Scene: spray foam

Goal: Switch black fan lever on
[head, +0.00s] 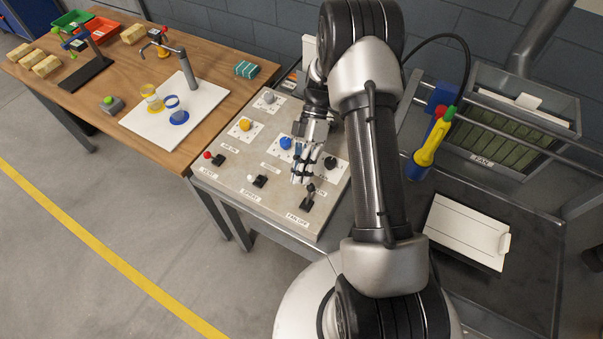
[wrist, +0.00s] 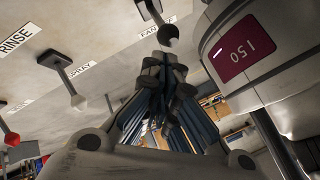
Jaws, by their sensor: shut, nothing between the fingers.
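The black fan lever (head: 307,199) stands at the front right corner of the control panel (head: 225,178), above a label starting with FAN. In the wrist view its round black knob (wrist: 168,36) is just beyond my fingertips. My gripper (head: 299,178) is shut and empty, pointing down close to the lever on its back left side. In the wrist view the shut fingers (wrist: 165,68) end a little short of the knob. I cannot tell whether they touch it.
A white-knobbed lever (head: 258,181) and a red-knobbed lever (head: 216,158) stand to the left along the panel's front. Grey (head: 269,97), yellow (head: 245,124), blue (head: 285,142) and black (head: 330,162) dials sit behind them. A wooden table (head: 105,100) adjoins on the left.

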